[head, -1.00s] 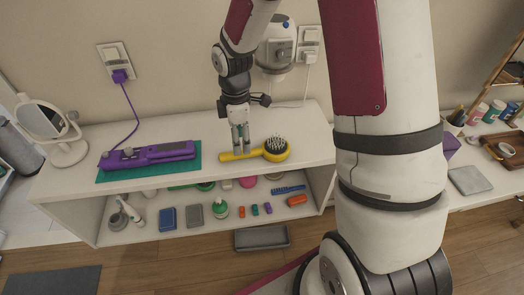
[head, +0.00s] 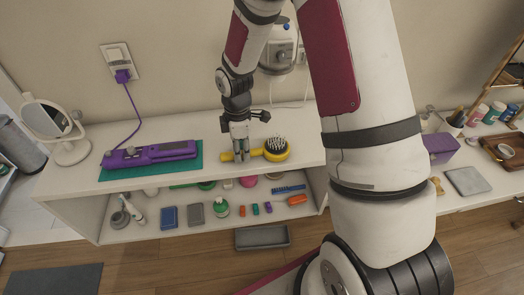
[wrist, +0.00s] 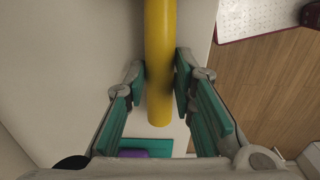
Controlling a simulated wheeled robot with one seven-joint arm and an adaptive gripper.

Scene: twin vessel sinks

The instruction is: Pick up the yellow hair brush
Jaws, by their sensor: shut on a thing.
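The yellow hair brush (head: 276,150) lies at the top of the white shelf unit, its round bristled head to the right and its handle to the left. My gripper (head: 241,158) points down at the handle. In the wrist view the yellow handle (wrist: 160,60) runs between the two teal-padded fingers of my gripper (wrist: 160,90), which are closed on it. Whether the brush is clear of the shelf top is hard to tell. The bristled head is out of the wrist view.
A purple hair straightener (head: 150,154) lies on a teal mat (head: 195,172) to the left, its cord running to a wall outlet. A round mirror (head: 48,122) stands at the far left. Lower shelf compartments hold several small items. A grey tray (head: 262,237) lies on the floor.

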